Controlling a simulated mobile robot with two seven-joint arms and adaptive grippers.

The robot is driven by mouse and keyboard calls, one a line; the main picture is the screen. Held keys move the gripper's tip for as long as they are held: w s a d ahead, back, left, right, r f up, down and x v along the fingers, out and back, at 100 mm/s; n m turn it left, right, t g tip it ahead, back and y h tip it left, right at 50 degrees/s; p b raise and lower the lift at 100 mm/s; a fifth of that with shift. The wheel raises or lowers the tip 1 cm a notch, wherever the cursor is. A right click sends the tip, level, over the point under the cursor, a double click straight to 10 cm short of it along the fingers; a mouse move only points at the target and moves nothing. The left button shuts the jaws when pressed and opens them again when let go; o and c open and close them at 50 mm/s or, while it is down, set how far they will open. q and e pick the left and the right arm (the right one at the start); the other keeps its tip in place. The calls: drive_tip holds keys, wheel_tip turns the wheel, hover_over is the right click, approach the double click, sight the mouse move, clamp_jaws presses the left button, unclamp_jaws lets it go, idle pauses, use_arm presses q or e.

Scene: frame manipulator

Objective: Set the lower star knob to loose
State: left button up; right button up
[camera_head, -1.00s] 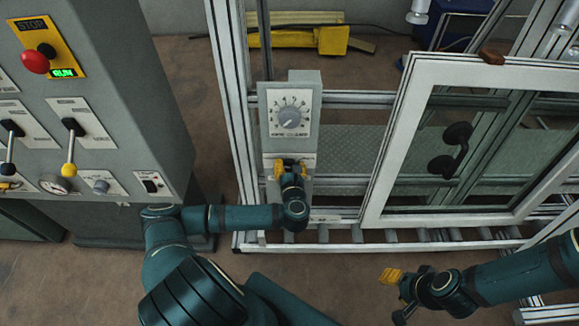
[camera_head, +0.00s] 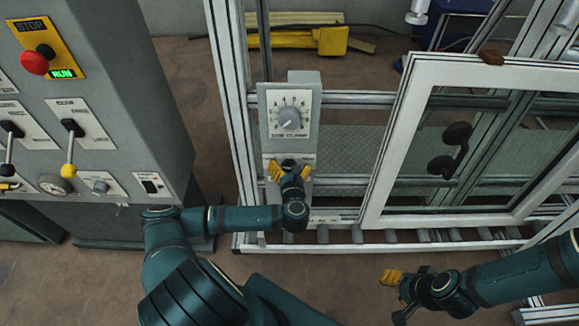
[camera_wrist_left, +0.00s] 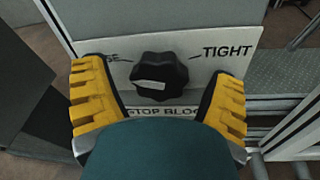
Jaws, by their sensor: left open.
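The lower star knob (camera_wrist_left: 160,76) is black and lobed, with a pale mark on its face. In the left wrist view it sits on a white plate (camera_wrist_left: 225,36) reading "TIGHT" at right, a partly hidden word ending in "SE" at left, and "STOP BLOC..." below. My left gripper (camera_wrist_left: 158,95) is open, its yellow fingers on either side of the knob and apart from it. In the head view the left gripper (camera_head: 289,169) covers most of the lower knob. My right gripper (camera_head: 391,290) shows at the lower right; its jaw state is unclear.
A grey dial (camera_head: 289,118) sits on the panel above the lower knob. A white-framed door (camera_head: 391,141) with a black handle (camera_head: 451,149) stands to the right. A control cabinet (camera_head: 130,60) with levers and a red button stands at left.

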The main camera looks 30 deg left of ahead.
use_arm(q)
drive_tip(key=v, duration=1.2)
